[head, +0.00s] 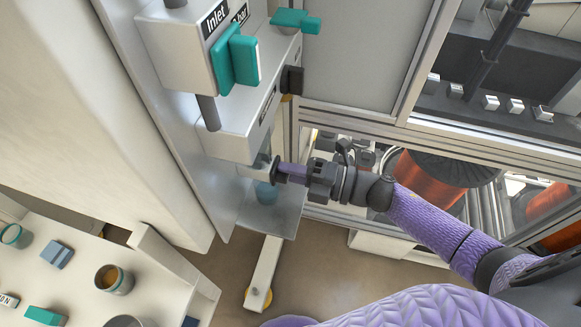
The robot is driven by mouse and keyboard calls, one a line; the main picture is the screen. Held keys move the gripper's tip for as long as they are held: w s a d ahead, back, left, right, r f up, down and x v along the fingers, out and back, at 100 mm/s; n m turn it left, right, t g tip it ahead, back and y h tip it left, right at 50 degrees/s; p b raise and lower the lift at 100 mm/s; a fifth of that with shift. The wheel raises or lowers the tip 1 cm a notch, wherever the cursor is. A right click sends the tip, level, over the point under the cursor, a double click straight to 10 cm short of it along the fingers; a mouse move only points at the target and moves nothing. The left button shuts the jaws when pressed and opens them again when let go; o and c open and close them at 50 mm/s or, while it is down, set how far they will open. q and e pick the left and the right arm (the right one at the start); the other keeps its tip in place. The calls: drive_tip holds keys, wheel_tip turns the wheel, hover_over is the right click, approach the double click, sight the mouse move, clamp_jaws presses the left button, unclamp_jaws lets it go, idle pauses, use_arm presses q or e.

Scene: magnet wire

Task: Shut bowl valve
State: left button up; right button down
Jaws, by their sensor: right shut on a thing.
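A pale filter unit with a label reading "Inlet" (188,45) is fixed to a grey panel at the upper middle. My left gripper is not in view.
Teal handles (236,58) and (296,21) stick out from the unit above my right gripper. A metal-framed cabinet (372,50) stands to the right, with copper-coloured spools (428,180) behind my arm. A table (70,262) with cups and small blocks is at lower left.

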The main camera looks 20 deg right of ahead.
idle(0.5)
drive_tip(key=c, duration=0.6)
unclamp_jaws()
drive_tip(key=shift+d, duration=0.1)
drive_tip(key=v, duration=0.9)
drive_tip(key=shift+s+d, duration=0.25)
drive_tip(key=shift+d, duration=0.05)
